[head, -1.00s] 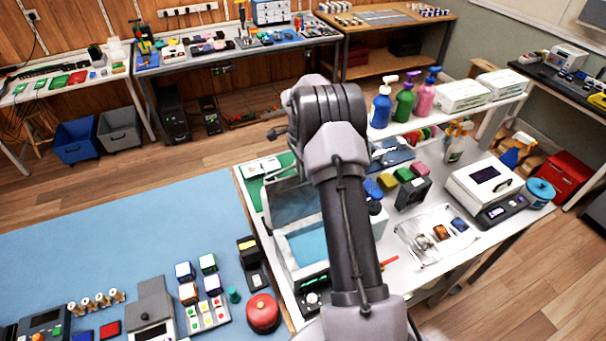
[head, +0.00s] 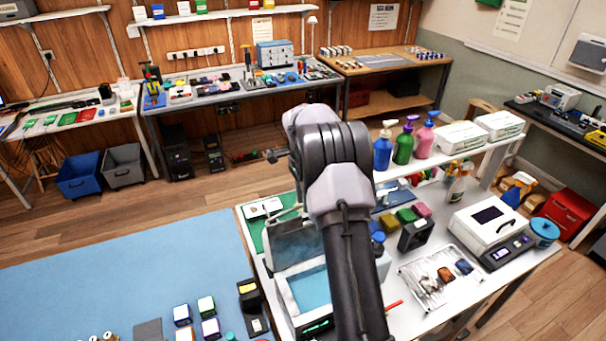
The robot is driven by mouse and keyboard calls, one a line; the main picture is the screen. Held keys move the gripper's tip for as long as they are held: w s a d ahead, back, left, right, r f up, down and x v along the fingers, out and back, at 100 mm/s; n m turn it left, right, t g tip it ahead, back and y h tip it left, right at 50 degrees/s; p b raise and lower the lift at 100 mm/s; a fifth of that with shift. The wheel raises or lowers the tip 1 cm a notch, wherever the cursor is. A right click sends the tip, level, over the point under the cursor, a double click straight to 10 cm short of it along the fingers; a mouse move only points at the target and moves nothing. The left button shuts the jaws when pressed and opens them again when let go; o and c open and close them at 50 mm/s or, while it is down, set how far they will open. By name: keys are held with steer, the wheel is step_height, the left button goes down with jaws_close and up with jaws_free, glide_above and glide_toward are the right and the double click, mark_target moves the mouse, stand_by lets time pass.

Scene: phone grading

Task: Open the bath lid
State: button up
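The bath (head: 283,292) is a pale box on the white table, with light blue liquid inside and a green-lit display on its front. Its lid (head: 291,237), a grey see-through panel in a light frame, stands raised at the far side of the bath. My arm rises from the bottom of the head view, crosses in front of the bath's right part and hides some of it and of the lid.
Pump bottles (head: 404,148) stand on a raised shelf. Coloured blocks (head: 405,215), a metal tray (head: 402,276) with small items and a white machine (head: 455,220) with a dark window lie right of my arm. A blue mat (head: 120,275) with boxes is at left.

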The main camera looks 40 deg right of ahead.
step_height(320, 180, up, 11)
steer(key=p, duration=0.2)
glide_above(307, 233)
steer(key=w+d, duration=0.3)
steer(key=w, duration=0.3)
steer(key=shift+s+a, duration=0.25)
steer(key=shift+c, duration=0.2)
steer(key=shift+f+n, duration=0.1)
steer(key=shift+n, duration=0.2)
steer(key=c, duration=0.3)
steer(key=f+n, duration=0.1)
steer(key=n, duration=0.1)
steer(key=f+n+t, duration=0.1)
steer(key=n, duration=0.1)
steer(key=f+n, duration=0.1)
steer(key=n, duration=0.1)
steer(key=shift+s+d+t, duration=0.1)
steer(key=shift+s+t, duration=0.2)
jaws_close()
step_height(307, 233, down, 14)
steer(key=d+n+t+h, duration=0.1)
steer(key=n+t, duration=0.1)
steer(key=n, duration=0.9)
steer(key=shift+w+r+t, duration=0.2)
steer(key=shift+r+t, duration=0.05)
steer(key=shift+t, duration=0.15)
